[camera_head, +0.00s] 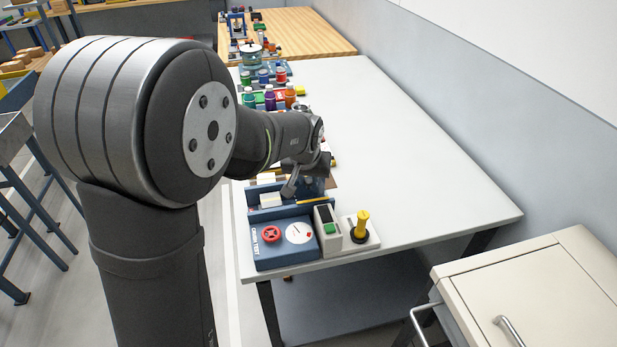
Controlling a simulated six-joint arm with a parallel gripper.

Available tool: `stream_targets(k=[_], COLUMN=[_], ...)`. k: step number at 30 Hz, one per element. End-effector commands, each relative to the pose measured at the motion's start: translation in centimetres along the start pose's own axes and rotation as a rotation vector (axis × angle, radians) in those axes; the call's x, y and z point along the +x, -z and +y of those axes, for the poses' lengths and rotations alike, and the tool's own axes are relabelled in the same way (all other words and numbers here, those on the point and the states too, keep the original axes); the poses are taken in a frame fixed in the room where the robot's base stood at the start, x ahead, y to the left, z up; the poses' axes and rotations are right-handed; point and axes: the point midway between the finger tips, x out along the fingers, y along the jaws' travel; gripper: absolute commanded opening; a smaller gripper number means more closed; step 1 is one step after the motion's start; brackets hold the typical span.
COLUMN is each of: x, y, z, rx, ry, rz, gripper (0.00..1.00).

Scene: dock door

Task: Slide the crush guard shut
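A blue crush test unit (262,253) with a red handwheel (271,234) and a white dial (299,233) stands at the near end of the white bench. Behind it is a blue frame (262,214) with pale blocks (271,200) in it. A clear, bluish panel with a yellow strip (313,201), which looks like the crush guard, is at the right of this frame. My gripper (292,186) is at the panel's left side, low over the frame. I cannot tell whether it touches the panel. Its fingers are small and partly hidden, so their opening is unclear.
Several coloured jars (270,98) line the bench's left edge farther back. The white bench top (400,165) is clear on the right. A cream cabinet (540,290) stands at the near right.

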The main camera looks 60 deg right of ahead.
Motion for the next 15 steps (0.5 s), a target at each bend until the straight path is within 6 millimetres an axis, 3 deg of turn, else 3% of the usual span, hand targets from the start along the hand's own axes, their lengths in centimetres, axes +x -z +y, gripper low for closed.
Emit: stream_targets(k=[8, 15], x=[-0.2, -1.0], y=[-0.4, -2.4], z=[-1.2, -6.5], rx=[-0.003, -0.006], ry=[0.0, 0.001], rz=[-0.001, -0.001], gripper=[0.0, 0.0])
